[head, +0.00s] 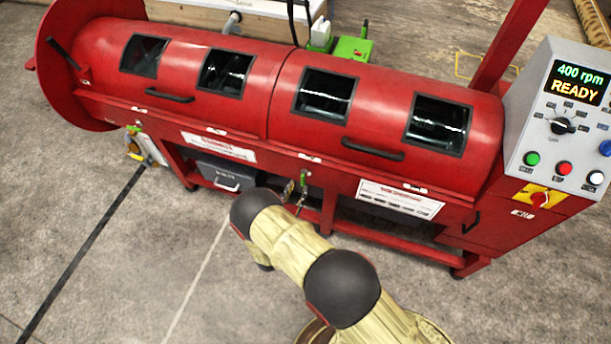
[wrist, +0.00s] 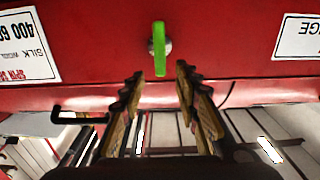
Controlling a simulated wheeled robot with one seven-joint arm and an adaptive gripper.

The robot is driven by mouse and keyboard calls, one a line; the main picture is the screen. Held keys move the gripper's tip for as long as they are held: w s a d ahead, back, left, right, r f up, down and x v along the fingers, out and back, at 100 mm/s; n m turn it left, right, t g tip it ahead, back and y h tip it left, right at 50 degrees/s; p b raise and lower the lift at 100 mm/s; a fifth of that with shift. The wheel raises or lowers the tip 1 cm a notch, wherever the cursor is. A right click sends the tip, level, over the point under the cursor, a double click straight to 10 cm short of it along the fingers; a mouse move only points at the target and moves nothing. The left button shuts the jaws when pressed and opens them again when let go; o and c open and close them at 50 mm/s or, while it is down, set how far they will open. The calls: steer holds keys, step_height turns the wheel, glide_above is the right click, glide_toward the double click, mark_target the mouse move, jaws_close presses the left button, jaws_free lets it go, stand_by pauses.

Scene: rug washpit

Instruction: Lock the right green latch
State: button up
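The right green latch (head: 305,178) is a small upright lever on the front rail of the red spin machine (head: 330,172). In the wrist view the green latch (wrist: 159,48) stands vertical on a round metal pivot, against the red panel. My gripper (wrist: 158,78) is open, with nothing between its fingers. The latch lies just beyond and between the fingertips, and no contact shows. In the head view my arm hides most of the gripper. Another green piece, likely the left latch (head: 134,130), shows at the machine's left end.
The drum has two lids with dark windows and black handles (head: 373,150). White labels (wrist: 298,37) flank the latch. A grey control box (head: 565,120) reads 400 rpm READY. Grey floor (head: 120,275) in front is open.

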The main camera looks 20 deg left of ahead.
mark_target(302, 178)
steer(key=w, duration=0.4)
steer(key=w+b, duration=0.1)
steer(key=w, duration=0.2)
steer(key=shift+d, duration=0.3)
steer(key=shift+c, duration=0.6)
jaws_close()
